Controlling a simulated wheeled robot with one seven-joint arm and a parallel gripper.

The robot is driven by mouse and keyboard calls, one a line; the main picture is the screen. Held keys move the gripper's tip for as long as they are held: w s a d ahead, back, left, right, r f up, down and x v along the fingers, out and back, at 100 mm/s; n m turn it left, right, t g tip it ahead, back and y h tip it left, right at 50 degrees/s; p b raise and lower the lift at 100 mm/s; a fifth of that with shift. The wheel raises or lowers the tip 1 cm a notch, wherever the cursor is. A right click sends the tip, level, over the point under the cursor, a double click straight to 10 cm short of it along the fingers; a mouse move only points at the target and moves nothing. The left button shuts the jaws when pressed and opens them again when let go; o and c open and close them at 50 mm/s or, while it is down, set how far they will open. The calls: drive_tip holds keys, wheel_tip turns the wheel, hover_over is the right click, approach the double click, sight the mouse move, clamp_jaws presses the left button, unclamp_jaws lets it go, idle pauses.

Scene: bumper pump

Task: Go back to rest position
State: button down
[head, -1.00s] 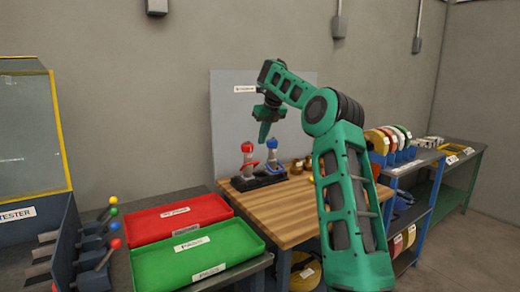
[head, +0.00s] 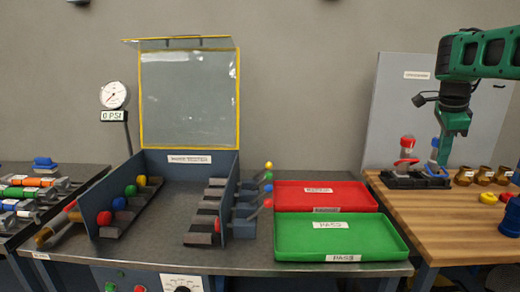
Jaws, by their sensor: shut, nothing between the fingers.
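My gripper (head: 445,158) hangs from my green arm at the right edge of the head view, pointing down. Its fingers look closed together, with nothing held. It appears in front of or above the wooden bench (head: 445,225), overlapping the black stand (head: 410,181) in the picture. A red-topped pump (head: 406,150) stands upright in that stand. A blue-topped pump (head: 434,152) is beside it, partly hidden by the gripper. The head view does not show whether the fingers touch anything.
A tester (head: 205,160) with a raised yellow-framed lid stands on the grey table. Its gauge (head: 114,96) is over a 0 PSI sign. A red tray (head: 300,200) and a green tray (head: 300,240) look empty. Brass cups (head: 484,175) stand on the bench.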

drive_tip(key=s+a+f+n+y, duration=0.1)
drive_tip(key=s+a+f+n, duration=0.2)
drive_tip(key=s, duration=0.9)
drive_tip(key=s+a+f+n+g+y, duration=0.1)
drive_tip(key=s+a+f+n, duration=0.3)
drive_tip(key=s+f+n, duration=0.3)
drive_tip(key=s+a+f+n+g, duration=0.1)
drive_tip(key=s+a+f+n, duration=0.3)
drive_tip(key=s, duration=1.3)
wheel_tip(320, 180, down, 3)
drive_tip(key=shift+f+n+y, duration=0.1)
drive_tip(key=shift+n+y, duration=0.3)
drive_tip(key=shift+n, duration=0.6)
drive_tip(key=shift+d, duration=0.1)
drive_tip(key=shift+w+f, duration=0.2)
drive_tip(key=shift+w, duration=0.35)
